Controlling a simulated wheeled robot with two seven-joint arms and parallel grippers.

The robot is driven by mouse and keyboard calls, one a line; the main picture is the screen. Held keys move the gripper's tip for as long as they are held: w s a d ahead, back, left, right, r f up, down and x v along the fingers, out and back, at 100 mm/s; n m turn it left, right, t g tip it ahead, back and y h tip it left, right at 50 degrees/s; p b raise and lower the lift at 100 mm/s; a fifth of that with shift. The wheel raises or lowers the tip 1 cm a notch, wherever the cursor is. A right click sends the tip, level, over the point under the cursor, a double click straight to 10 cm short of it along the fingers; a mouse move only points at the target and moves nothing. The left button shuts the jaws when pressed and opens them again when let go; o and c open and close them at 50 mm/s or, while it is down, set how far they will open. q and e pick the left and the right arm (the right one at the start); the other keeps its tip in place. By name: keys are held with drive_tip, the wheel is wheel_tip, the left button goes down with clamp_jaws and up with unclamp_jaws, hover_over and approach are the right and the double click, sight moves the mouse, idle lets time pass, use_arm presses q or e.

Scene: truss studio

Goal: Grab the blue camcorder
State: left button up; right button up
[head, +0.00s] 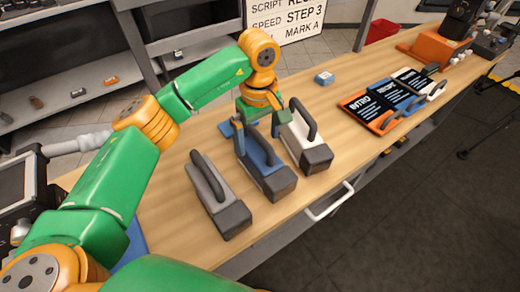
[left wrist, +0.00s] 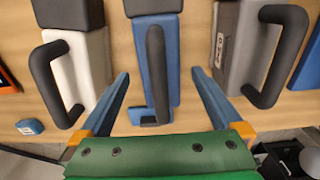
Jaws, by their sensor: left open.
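The blue camcorder (head: 272,180) stands on the wooden table between a grey one and a white one. It has a dark grey block at its near end and a black handle on top. My left gripper (head: 254,132) is over its far end, pointing down. In the left wrist view, the blue camcorder (left wrist: 171,55) lies between the spread fingers of the open left gripper (left wrist: 160,76), with the handle in the middle. The fingers appear apart from it; their exact height is hard to tell. My right gripper is not in view.
The white camcorder (head: 303,147) and the grey camcorder (head: 210,190) stand close on either side. A small blue box (head: 324,78) lies farther back. Dark slates (head: 385,98) lie to the right. Clear tabletop lies between the white camcorder and the slates.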

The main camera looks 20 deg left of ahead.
sight(260, 151)
use_arm(q)
drive_tip(key=f+p, duration=0.1)
drive_tip(key=f, duration=0.3)
drive_tip(key=shift+s+d+f+p, duration=0.2)
drive_tip(key=shift+f+p, duration=0.05)
drive_tip(key=shift+p, duration=0.1)
drive_tip(key=shift+w+f, duration=0.15)
drive_tip(key=shift+f, duration=0.35)
drive_tip(key=shift+r, duration=0.1)
clamp_jaws()
